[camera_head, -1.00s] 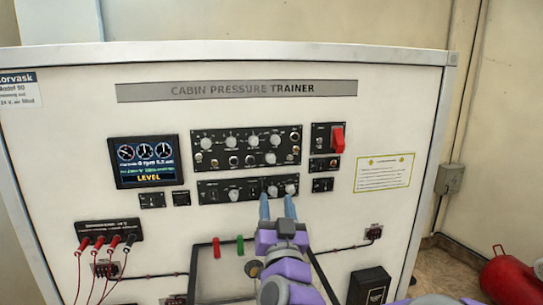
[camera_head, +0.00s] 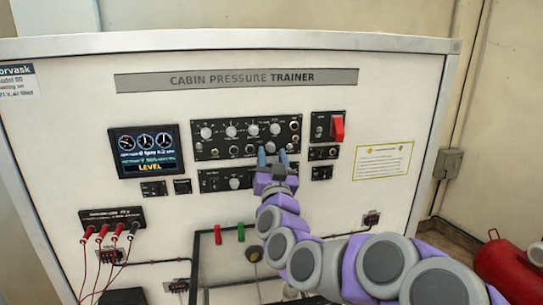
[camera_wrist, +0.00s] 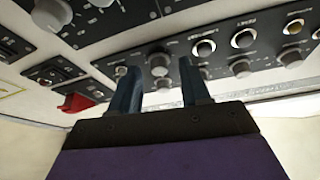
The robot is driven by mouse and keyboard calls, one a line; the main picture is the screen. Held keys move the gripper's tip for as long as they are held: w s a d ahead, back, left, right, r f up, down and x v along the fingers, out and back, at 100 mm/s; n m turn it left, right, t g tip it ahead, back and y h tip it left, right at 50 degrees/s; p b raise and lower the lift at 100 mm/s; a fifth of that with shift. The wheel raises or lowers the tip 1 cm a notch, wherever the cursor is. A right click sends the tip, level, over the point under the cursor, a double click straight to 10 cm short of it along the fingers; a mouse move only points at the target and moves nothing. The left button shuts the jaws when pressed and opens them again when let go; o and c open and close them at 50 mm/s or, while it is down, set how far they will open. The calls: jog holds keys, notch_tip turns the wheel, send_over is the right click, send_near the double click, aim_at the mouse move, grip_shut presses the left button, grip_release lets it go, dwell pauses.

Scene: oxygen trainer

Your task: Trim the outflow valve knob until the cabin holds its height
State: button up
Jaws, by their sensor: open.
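The cabin pressure trainer panel (camera_head: 230,85) stands upright before me. Its upper control strip (camera_head: 222,139) carries two rows of knobs, and its lower strip (camera_head: 254,181) is partly hidden behind my arm. Small labels are unreadable, so I cannot tell which is the outflow valve knob. My gripper (camera_head: 272,151) is open at the upper strip's lower row. In the wrist view, a grey knob (camera_wrist: 158,63) shows between the two spread fingers; I cannot tell whether they touch it. The display screen (camera_head: 147,151) shows three dials and the word LEVEL in yellow.
A red guarded switch (camera_head: 338,128) sits right of the upper strip, also seen in the wrist view (camera_wrist: 76,102). A red tank (camera_head: 508,270) lies at the right. Small red and green handles (camera_head: 229,234) are below.

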jog(key=shift+w+a+r, duration=0.1)
jog(key=shift+w, duration=0.2)
jog(key=shift+c, duration=0.5)
grip_shut()
